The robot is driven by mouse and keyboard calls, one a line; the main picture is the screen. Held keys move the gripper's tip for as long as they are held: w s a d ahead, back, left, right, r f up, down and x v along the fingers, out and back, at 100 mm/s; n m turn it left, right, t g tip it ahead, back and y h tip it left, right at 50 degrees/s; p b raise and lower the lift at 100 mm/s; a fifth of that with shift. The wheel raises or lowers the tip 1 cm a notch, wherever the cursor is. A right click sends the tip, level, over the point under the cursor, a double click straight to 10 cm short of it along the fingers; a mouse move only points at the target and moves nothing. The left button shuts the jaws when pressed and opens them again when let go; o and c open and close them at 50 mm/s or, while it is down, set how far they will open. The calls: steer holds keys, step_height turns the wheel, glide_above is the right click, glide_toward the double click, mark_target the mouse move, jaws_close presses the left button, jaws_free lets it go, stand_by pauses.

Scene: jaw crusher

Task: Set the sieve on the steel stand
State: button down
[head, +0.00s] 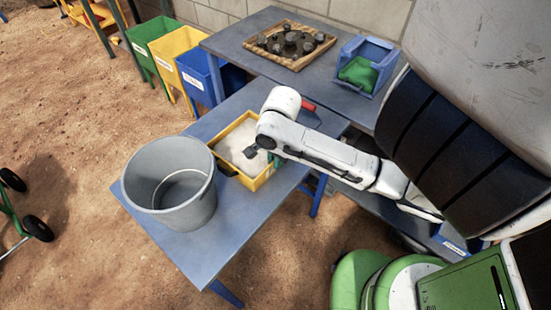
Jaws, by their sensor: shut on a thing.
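My white arm reaches in from the right over the near blue table. My gripper (262,154) is low at the arm's end, over the yellow box, with its dark parts only partly visible. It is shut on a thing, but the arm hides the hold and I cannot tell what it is. The yellow box (263,181) has pale contents and a dark handle on its left side. I cannot make out a sieve or a steel stand for certain. A red bar (308,106) shows just right of the wrist; I cannot tell what it belongs to.
A grey bucket (160,172) stands left of the yellow box on the near table (195,252). The back table (228,38) holds a wooden tray (266,54) of dark stones and a blue box (352,52) with green inside. Green, yellow and blue bins stand at the back left.

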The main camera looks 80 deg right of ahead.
steer(key=shift+f, duration=0.1)
steer(key=c, duration=1.6)
jaws_free()
steer(key=shift+f, duration=0.1)
steer(key=shift+c, duration=0.2)
steer(key=o, duration=0.5)
steer(key=shift+c, duration=0.2)
step_height(320, 180, up, 12)
steer(key=p, duration=0.2)
steer(key=shift+s+a+r, duration=0.2)
steer(key=shift+s+a, duration=0.1)
steer(key=shift+s, duration=0.1)
